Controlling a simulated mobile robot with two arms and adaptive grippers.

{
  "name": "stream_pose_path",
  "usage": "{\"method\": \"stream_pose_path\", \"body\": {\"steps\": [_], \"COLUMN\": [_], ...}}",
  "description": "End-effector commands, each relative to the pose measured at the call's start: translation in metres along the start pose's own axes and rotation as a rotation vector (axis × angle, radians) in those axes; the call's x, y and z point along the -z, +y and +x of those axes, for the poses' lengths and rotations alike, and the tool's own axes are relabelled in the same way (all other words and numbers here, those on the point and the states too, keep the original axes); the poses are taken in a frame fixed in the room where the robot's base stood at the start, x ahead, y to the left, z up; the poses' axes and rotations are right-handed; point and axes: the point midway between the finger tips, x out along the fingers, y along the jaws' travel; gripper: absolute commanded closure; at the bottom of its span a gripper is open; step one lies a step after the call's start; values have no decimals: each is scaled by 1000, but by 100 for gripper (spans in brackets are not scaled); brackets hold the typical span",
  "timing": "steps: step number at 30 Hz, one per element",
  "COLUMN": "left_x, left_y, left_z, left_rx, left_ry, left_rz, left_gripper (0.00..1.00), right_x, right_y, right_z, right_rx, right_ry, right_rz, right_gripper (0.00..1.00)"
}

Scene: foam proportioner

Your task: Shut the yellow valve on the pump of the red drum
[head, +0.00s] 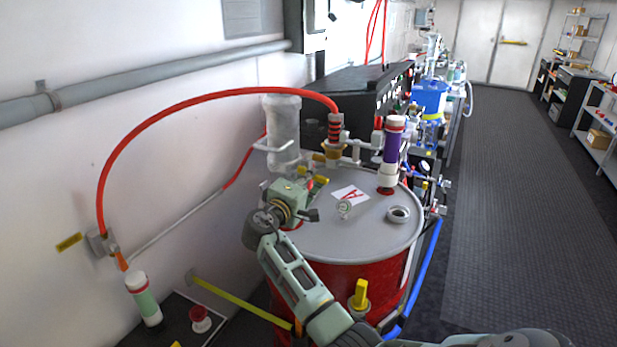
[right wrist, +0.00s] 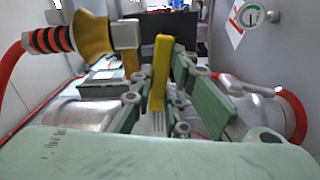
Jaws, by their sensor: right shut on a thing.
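The red drum (head: 350,275) stands in the middle of the head view with a pale grey lid. The pump fittings rise from the lid's back left, with a red hose (head: 190,102) arching to the wall. My right gripper (head: 311,187) reaches in over the lid beside these fittings. The yellow valve handle (head: 321,180) shows at its fingertips, partly hidden. In the right wrist view the yellow handle (right wrist: 161,72) stands lengthwise between the fingers of my right gripper (right wrist: 159,98), which is shut on it. The valve body is mostly hidden. My left gripper is not in view.
A purple and white cylinder (head: 393,150) stands on the lid's right side, near an open bung ring (head: 398,214). A translucent cylinder (head: 283,130) is behind my gripper. Another yellow handle (head: 360,294) is on the drum's front. The floor at right is clear.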

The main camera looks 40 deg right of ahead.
Motion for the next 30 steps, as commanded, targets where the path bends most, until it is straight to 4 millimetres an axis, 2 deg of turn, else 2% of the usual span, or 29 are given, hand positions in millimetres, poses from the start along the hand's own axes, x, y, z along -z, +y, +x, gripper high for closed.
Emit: {"method": "stream_pose_path", "body": {"steps": [1, 12, 27, 28, 30], "left_x": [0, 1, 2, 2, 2], "left_y": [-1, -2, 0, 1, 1], "left_z": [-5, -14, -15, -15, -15], "left_rx": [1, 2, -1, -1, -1], "left_ry": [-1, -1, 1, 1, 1], "left_rz": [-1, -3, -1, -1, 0], "left_gripper": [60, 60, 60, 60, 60], "right_x": [0, 1, 1, 1, 1], "right_y": [9, 13, 13, 13, 13], "right_z": [2, 2, 2, 2, 2], "right_rx": [-9, -10, -12, -12, -12], "right_ry": [0, 0, -1, -1, -1], "right_rz": [-25, -162, -179, -179, -179], "right_gripper": [100, 100, 100, 85, 79]}}
